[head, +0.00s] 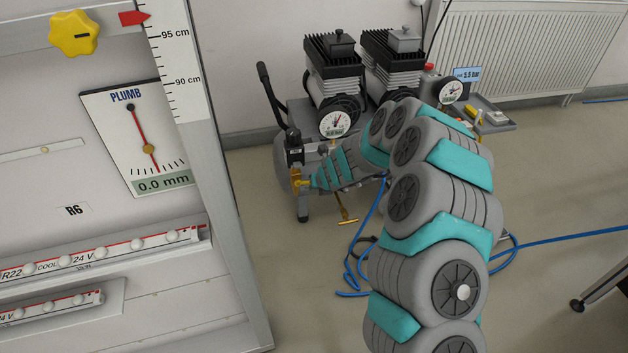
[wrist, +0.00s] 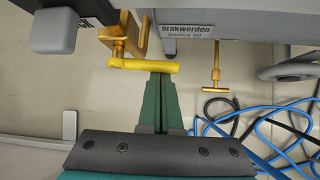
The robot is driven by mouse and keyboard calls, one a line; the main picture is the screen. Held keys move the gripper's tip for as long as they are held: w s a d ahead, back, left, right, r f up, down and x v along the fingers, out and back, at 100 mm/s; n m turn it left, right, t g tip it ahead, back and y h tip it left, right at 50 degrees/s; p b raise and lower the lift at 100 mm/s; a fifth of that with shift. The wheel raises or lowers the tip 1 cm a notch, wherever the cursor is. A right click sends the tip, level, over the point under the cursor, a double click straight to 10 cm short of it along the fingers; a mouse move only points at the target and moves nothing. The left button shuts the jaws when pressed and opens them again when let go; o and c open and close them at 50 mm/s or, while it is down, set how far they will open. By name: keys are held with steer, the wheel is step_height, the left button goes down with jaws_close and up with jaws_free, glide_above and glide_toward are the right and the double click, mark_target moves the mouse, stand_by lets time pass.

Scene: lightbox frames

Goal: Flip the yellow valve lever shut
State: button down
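The yellow valve lever (wrist: 144,66) lies crosswise in the wrist view, its left end at a brass valve (wrist: 117,38) on the compressor. The brass fitting also shows in the head view (head: 296,179), but I cannot make out the lever clearly there. My gripper (wrist: 158,78) has its green fingers together, with nothing visible between them. Their tips are at the lever's near edge, right of its middle; I cannot tell whether they touch. In the head view my gripper (head: 316,180) is just right of the brass fitting.
The compressor (head: 335,65) has gauges and a tank. A second brass T-handle (head: 346,219) hangs low, right of the valve. Blue hose (head: 352,280) is coiled on the floor. A wall panel (head: 225,200) with a yellow knob (head: 75,33) stands left. A radiator (head: 530,45) is behind.

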steer(key=shift+r+n+h+p, duration=0.3)
steer(key=shift+r+h+p, duration=0.15)
steer(key=shift+h+p, duration=0.25)
steer(key=shift+t, duration=0.3)
steer(key=shift+f, duration=0.15)
